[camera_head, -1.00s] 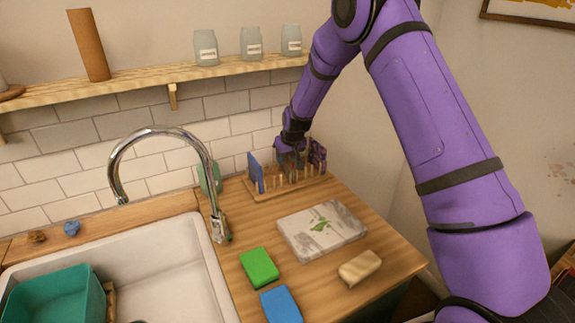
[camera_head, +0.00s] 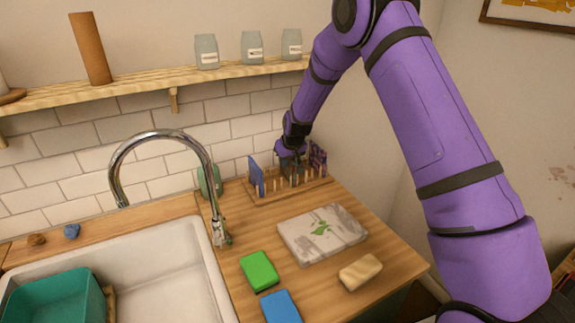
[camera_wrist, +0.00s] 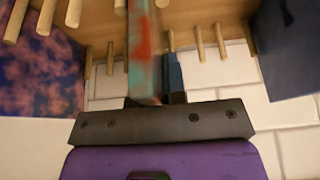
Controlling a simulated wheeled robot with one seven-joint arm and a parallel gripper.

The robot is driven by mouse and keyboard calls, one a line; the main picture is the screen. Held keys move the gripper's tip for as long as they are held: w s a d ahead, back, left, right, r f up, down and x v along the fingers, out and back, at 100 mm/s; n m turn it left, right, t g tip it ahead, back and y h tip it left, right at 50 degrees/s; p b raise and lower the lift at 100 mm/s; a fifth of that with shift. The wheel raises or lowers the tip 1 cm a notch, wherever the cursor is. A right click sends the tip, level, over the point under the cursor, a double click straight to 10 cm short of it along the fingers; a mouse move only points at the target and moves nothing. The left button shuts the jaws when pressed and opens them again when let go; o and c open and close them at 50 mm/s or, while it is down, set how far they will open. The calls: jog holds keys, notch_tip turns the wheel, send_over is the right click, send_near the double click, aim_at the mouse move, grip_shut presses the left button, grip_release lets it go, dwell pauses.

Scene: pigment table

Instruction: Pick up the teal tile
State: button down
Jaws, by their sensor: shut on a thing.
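The teal tile (camera_wrist: 145,50), with reddish patches, shows nearly edge-on in the wrist view, between pegs of the wooden rack. My gripper (camera_wrist: 155,92) is shut on it, with a dark finger visible just right of the tile. In the head view my gripper (camera_head: 291,168) reaches down into the rack (camera_head: 262,198) at the back of the counter. The teal tile cannot be made out there, hidden by the gripper.
A blue tile (camera_head: 256,176) stands left of my gripper in the rack, and a dark purple patterned tile (camera_head: 318,157) stands right. A marbled slab (camera_head: 300,238), green sponge (camera_head: 259,271) and soap bar (camera_head: 361,272) lie in front. The faucet (camera_head: 212,180) stands left.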

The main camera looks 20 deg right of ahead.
jog(key=shift+r, duration=0.15)
jog(key=shift+s+r, duration=0.2)
jog(key=shift+r, duration=0.35)
jog(key=r, duration=0.6)
jog(key=shift+s+d, duration=0.1)
jog(key=shift+s, duration=0.25)
jog(key=s+d, duration=0.2)
jog(key=s, duration=0.7)
jog(key=s+d, duration=0.1)
jog(key=s, duration=0.8)
jog(key=shift+s+d, duration=0.25)
jog(key=shift+d, duration=0.1)
